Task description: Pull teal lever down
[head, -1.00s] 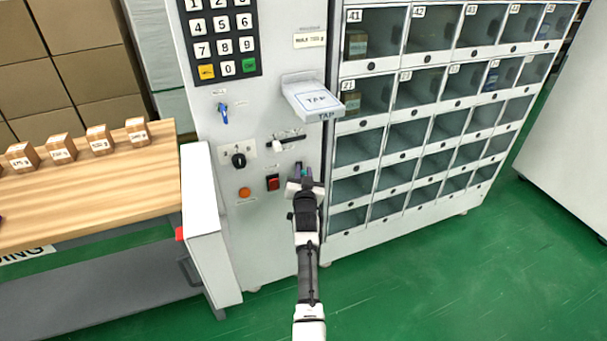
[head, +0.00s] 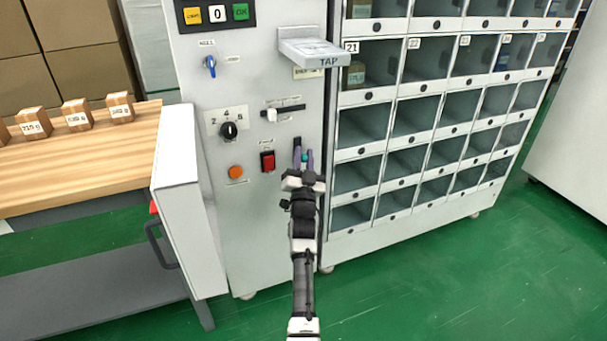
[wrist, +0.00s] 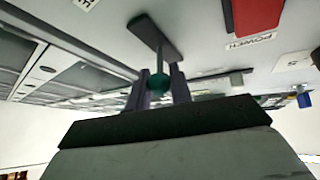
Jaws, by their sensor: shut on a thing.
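The teal lever shows in the wrist view as a teal ball (wrist: 158,82) on a thin stem that comes out of a dark plate (wrist: 160,38) on the machine's front. My gripper (wrist: 160,88) has one finger on each side of the ball and is shut on it. In the head view my gripper (head: 303,158) is at the panel, right of the red switch, with a bit of the teal ball (head: 304,157) between its fingers. The plate and stem are mostly hidden there.
The red power switch (head: 267,161) and orange button (head: 236,172) are close on the left. A black dial (head: 229,130), white slider (head: 271,116) and TAP shelf (head: 314,52) are above. Glass-fronted lockers (head: 430,130) stand right. Green floor is clear in front.

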